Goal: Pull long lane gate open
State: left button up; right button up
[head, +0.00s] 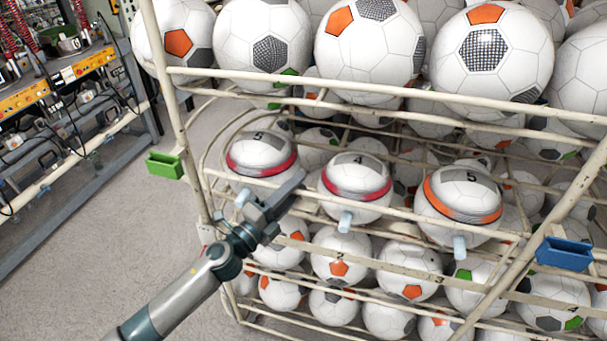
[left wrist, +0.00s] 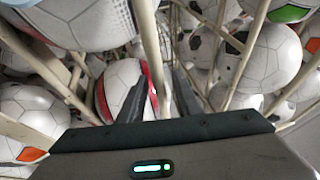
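The white wire rack (head: 400,88) holds soccer balls. At its front sit three numbered balls: a pink-banded left ball (head: 262,150), a pink-banded middle ball (head: 356,178) and an orange-banded right ball (head: 465,190). Pale pegs, a left peg (head: 242,198), a middle peg (head: 345,222) and a right peg (head: 460,247), hang below them; I cannot tell which part is the long lane gate. My left gripper (head: 292,188) is at the front bars, between the left and middle balls. The left wrist view shows its fingers (left wrist: 162,92) apart, with a pale bar (left wrist: 151,45) between or just beyond them. Contact is unclear. My right gripper is not seen.
A green bin (head: 165,165) hangs at the rack's left side and a blue bin (head: 564,254) at its right. A workbench with yellow panels (head: 80,67) stands at the far left. Grey floor (head: 110,235) is clear between bench and rack. Rack bars surround my left gripper closely.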

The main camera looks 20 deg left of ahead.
pick_arm(q)
jog(key=shift+p+x, duration=0.3)
jog(key=shift+x, duration=1.3)
jog(key=shift+c, duration=0.3)
grip_shut()
